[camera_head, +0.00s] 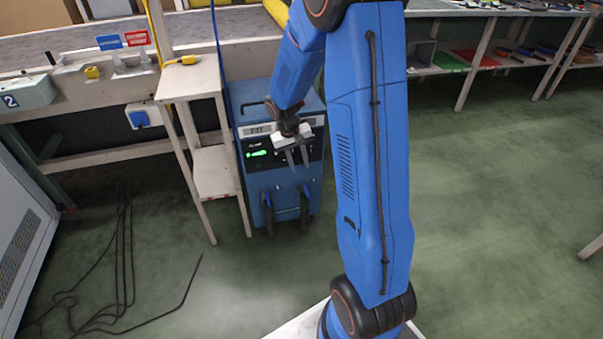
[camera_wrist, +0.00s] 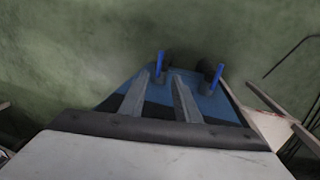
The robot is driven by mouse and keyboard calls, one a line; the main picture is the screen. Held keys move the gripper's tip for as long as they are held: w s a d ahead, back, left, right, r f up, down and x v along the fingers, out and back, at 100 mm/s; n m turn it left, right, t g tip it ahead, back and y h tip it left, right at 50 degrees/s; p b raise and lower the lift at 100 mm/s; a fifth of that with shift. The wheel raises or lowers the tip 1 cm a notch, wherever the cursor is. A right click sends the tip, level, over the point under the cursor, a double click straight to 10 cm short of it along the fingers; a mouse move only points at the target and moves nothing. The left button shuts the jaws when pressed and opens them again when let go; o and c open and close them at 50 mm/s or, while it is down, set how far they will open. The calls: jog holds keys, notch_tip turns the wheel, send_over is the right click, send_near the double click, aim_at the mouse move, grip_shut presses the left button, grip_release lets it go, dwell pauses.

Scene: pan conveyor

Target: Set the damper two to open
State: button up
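My gripper (camera_head: 298,164) hangs in front of the control panel of a blue machine (camera_head: 255,195). Its two fingers are apart with nothing between them; the gap also shows in the wrist view (camera_wrist: 161,90). Two blue levers stand low on the machine's front beside black pipe-like parts: a left lever (camera_head: 267,200) and a right lever (camera_head: 304,196). In the wrist view they stand beyond the fingertips, one lever (camera_wrist: 160,64) near the middle and the other (camera_wrist: 216,78) to the right. My gripper touches neither. No damper number is readable on them.
A small white stand (camera_head: 212,172) is close left of the machine, with a yellow tool (camera_head: 181,61) on top. A box marked 2 (camera_head: 22,95) is on the conveyor frame at left. Black cables (camera_head: 115,290) lie on the floor. Green floor (camera_head: 500,210) is clear at right.

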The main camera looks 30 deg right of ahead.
jog(key=shift+a+r, duration=0.2)
jog(key=shift+r, duration=0.9)
